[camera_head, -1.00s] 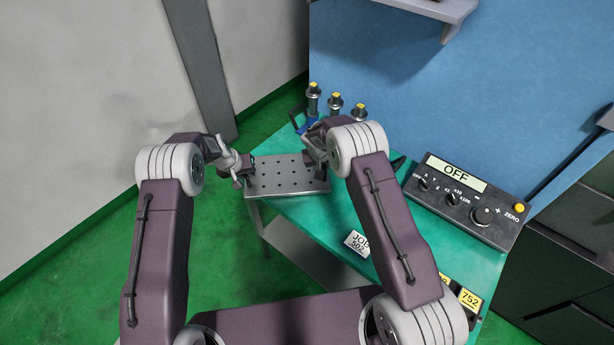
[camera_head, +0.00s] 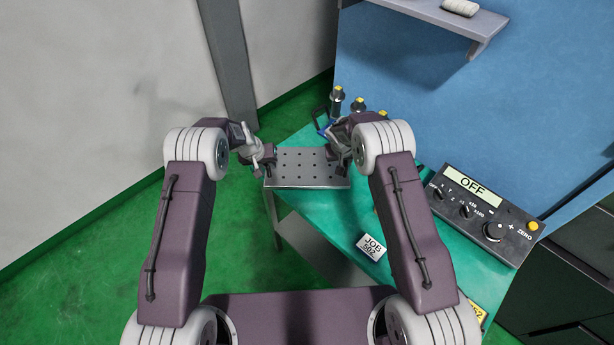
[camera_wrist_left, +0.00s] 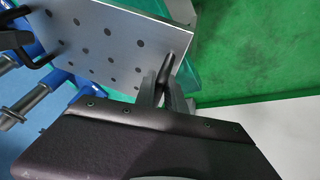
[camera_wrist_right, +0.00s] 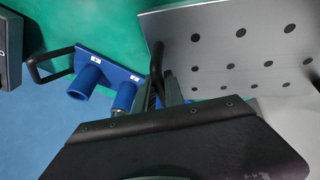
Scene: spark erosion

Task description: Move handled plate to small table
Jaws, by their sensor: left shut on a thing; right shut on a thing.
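The handled plate (camera_head: 306,169) is a grey metal plate with rows of dark holes and a black handle at each end. It is held between my two grippers at the left end of the teal-topped table (camera_head: 345,205). My left gripper (camera_head: 268,155) is shut on its left handle, which also shows in the left wrist view (camera_wrist_left: 168,72). My right gripper (camera_head: 337,153) is shut on its right handle, seen in the right wrist view (camera_wrist_right: 157,70). Whether the plate touches the tabletop is unclear.
A blue rack (camera_wrist_right: 110,68) with a black handle and yellow-topped tools (camera_head: 337,95) stands just behind the plate. A wall shelf (camera_head: 440,15) is above. Green floor lies open at left.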

